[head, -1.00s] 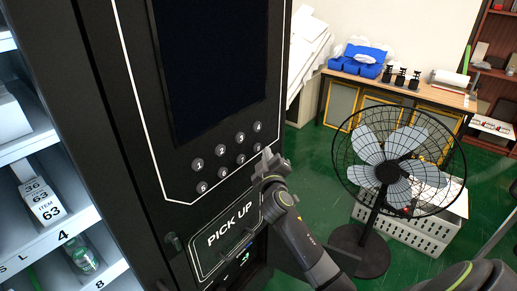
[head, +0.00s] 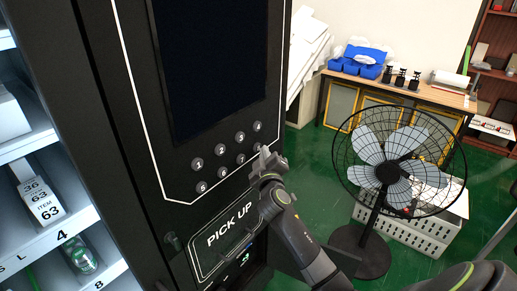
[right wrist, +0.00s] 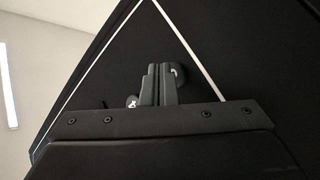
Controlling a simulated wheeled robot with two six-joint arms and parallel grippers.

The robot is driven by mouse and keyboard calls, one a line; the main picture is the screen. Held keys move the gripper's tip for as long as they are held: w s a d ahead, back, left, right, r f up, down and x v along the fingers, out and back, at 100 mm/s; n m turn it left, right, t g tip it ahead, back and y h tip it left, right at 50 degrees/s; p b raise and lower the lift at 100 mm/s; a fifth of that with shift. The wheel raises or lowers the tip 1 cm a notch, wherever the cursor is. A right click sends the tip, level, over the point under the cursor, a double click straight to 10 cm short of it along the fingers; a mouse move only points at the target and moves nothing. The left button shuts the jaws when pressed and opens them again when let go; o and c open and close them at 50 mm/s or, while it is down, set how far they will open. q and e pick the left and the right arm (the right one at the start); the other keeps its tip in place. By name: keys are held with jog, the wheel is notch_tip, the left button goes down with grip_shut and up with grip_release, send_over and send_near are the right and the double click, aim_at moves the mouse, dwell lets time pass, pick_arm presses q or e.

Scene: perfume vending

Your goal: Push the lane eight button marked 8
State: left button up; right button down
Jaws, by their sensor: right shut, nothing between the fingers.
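The black vending machine's keypad has two slanted rows of round numbered buttons below its dark screen. The lane eight button (head: 257,147) is at the right end of the lower row, partly covered by my right gripper (head: 265,154). That gripper is shut and empty, its fingertips at or very close to the button; contact cannot be told. In the right wrist view, the closed fingers (right wrist: 158,84) point at the black panel, with one round button partly behind them and another to their lower left; their numbers are unclear. My left gripper is not in view.
The "PICK UP" hatch (head: 228,235) lies below the keypad. Stocked shelves (head: 45,230) stand at the left. A black fan (head: 395,165) stands right of my arm on the green floor, before a white crate (head: 420,238). A wooden table (head: 425,95) is behind.

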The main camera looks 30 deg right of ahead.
jog(key=shift+w+a, duration=0.15)
jog(key=shift+w, duration=0.25)
dwell(0.3)
jog(key=shift+s, duration=0.15)
jog(key=shift+s+d, duration=0.3)
jog(key=shift+s, duration=0.35)
jog(key=s, duration=0.1)
jog(key=s+d, duration=0.1)
jog(key=s, duration=0.1)
jog(key=s+d+p, duration=0.1)
jog(key=shift+s, duration=0.3)
dwell(0.8)
